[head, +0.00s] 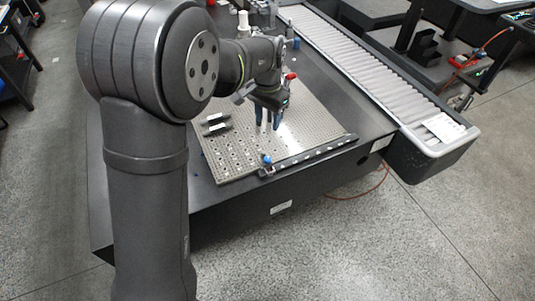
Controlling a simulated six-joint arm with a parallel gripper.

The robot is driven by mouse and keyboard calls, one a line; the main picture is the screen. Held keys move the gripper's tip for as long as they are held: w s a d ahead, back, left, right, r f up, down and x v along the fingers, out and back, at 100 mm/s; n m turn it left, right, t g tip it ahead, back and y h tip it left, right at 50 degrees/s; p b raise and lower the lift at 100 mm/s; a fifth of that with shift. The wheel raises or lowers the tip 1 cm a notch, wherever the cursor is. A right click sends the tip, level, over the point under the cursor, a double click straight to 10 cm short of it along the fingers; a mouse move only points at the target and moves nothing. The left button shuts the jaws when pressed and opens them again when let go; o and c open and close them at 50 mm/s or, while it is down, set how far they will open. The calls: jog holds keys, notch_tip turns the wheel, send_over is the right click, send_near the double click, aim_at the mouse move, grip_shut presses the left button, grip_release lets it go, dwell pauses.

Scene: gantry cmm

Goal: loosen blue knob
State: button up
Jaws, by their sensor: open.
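The blue knob (266,159) sits at the front edge of the perforated plate (315,124), at the left end of a dark rail (310,154). It is small in the head view, so its turn cannot be told. My gripper (269,124) points down over the middle of the plate, behind the knob and apart from it. Its two dark fingers are spread, with a pale upright piece showing between or behind them. Whether the fingers touch that piece cannot be told.
Two dark blocks (216,124) lie on the plate's left part. A red knob (291,76) stands behind my gripper. A roller conveyor (370,65) runs along the right side of the dark table (226,207). The plate's right part is clear.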

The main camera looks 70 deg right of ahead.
aim_at(268, 159)
notch_tip(268, 159, down, 18)
jog(key=n, duration=0.6)
jog(key=shift+r, duration=0.25)
grip_shut()
jog(key=shift+n, duration=2.9)
